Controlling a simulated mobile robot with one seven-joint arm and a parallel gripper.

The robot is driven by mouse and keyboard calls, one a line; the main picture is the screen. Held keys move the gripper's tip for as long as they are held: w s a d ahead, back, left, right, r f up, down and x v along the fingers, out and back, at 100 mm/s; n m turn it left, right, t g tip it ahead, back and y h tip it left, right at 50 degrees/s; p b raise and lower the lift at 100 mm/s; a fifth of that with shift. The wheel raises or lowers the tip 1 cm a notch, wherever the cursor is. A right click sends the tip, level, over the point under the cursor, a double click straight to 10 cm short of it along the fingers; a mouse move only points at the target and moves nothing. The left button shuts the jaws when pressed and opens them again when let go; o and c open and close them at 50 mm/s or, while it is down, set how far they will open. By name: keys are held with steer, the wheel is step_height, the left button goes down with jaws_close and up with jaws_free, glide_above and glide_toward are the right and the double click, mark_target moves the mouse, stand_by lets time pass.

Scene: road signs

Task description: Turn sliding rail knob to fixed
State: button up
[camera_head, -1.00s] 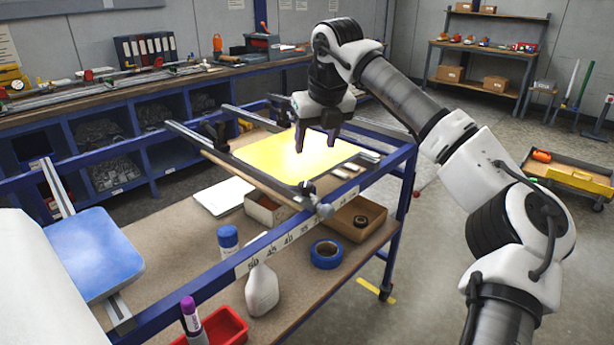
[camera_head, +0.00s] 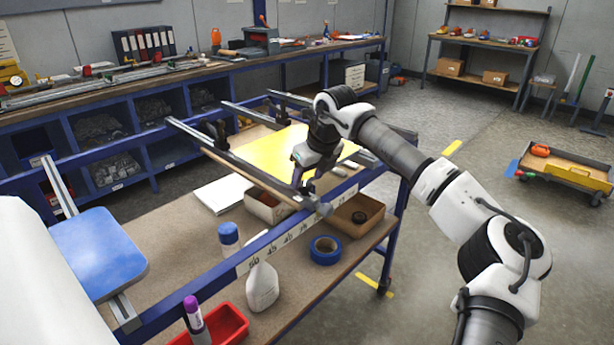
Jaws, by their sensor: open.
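The sliding rail (camera_head: 240,167) is a dark bar that lies across the blue frame of the cart table, beside a yellow sheet (camera_head: 268,157). A small grey knob (camera_head: 308,191) sits near its front end, close to the white number scale. Its setting is too small to read. My gripper (camera_head: 303,181) is tilted, points down and is open. Its fingertips are right at the knob and partly hide it. I cannot tell whether they touch it. A grey end piece (camera_head: 324,209) sits on the front beam just in front.
The front beam carries a number scale (camera_head: 291,236). Below it on the shelf stand a white spray bottle (camera_head: 262,287), blue tape (camera_head: 325,250), an open cardboard box (camera_head: 372,211) and a red bin (camera_head: 228,325).

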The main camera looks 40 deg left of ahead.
steer(key=shift+x, duration=0.95)
steer(key=c, duration=1)
steer(key=shift+o, duration=0.2)
steer(key=shift+m+b, duration=0.3)
steer(key=shift+m, duration=0.1)
steer(key=m+b, duration=0.1)
steer(key=m+t+b, duration=0.1)
steer(key=shift+s+f+m+b, duration=0.1)
steer(key=shift+f+m+b, duration=0.05)
steer(key=shift+m+b, duration=0.2)
steer(key=shift+s+a+m+t+h+b, duration=0.1)
steer(key=shift+m+t+h+b, duration=0.3)
steer(key=shift+m+b, duration=0.5)
steer(key=shift+m+t+h+b, duration=0.35)
steer(key=shift+m+b, duration=0.3)
steer(key=shift+m, duration=0.4)
